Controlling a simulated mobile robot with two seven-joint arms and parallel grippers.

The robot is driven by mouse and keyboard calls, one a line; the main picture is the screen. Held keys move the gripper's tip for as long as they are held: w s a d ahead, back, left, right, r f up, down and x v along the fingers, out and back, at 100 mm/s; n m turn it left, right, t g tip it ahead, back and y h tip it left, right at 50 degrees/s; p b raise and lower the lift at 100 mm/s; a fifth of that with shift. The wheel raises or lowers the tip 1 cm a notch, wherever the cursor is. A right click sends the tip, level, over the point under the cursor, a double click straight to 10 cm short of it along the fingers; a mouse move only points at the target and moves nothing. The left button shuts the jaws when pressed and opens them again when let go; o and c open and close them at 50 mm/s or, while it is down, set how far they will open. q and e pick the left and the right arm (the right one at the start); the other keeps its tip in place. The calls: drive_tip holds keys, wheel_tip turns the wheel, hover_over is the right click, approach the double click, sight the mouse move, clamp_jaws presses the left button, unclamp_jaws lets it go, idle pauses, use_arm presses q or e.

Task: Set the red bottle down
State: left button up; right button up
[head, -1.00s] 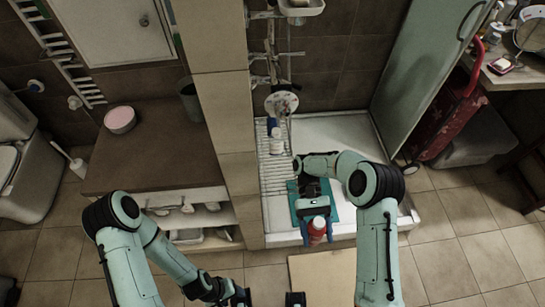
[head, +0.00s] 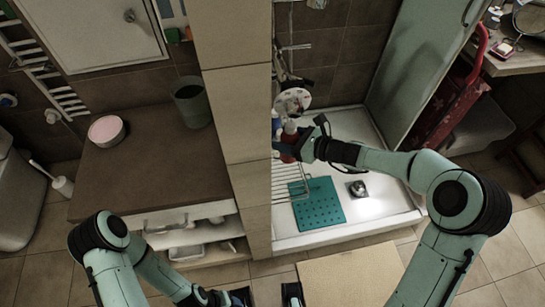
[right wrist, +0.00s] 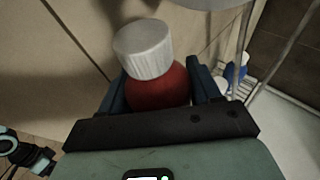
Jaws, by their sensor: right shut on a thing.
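The red bottle (right wrist: 160,88) shows in the right wrist view with a white ribbed cap, held between the blue fingers of my right gripper (right wrist: 160,80). In the head view a bit of its dark red body (head: 286,156) shows at my right gripper (head: 289,148), over the left back of the shower tray, by the wire rack (head: 290,183). The bottle's base is hidden, so I cannot tell whether it touches anything. My left gripper (head: 266,297) is open and empty at the bottom edge of the head view.
The white shower tray (head: 385,207) holds a teal perforated mat (head: 319,204) and a round drain (head: 358,189). A bottle with a blue part (right wrist: 238,70) stands near the rack. A tiled pillar (head: 237,110) is close on the left; a glass panel (head: 425,75) stands right.

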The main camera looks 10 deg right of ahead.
drive_tip(key=shift+w+d, duration=0.15)
drive_tip(key=shift+w, duration=0.2)
wheel_tip(320, 180, down, 20)
drive_tip(key=b, duration=0.3)
drive_tip(key=shift+d+r, duration=0.15)
drive_tip(key=o, duration=1.3)
drive_tip(key=shift+r, duration=0.1)
drive_tip(key=p+v, duration=0.1)
drive_tip(key=v, duration=1.1)
drive_tip(key=shift+s, duration=0.2)
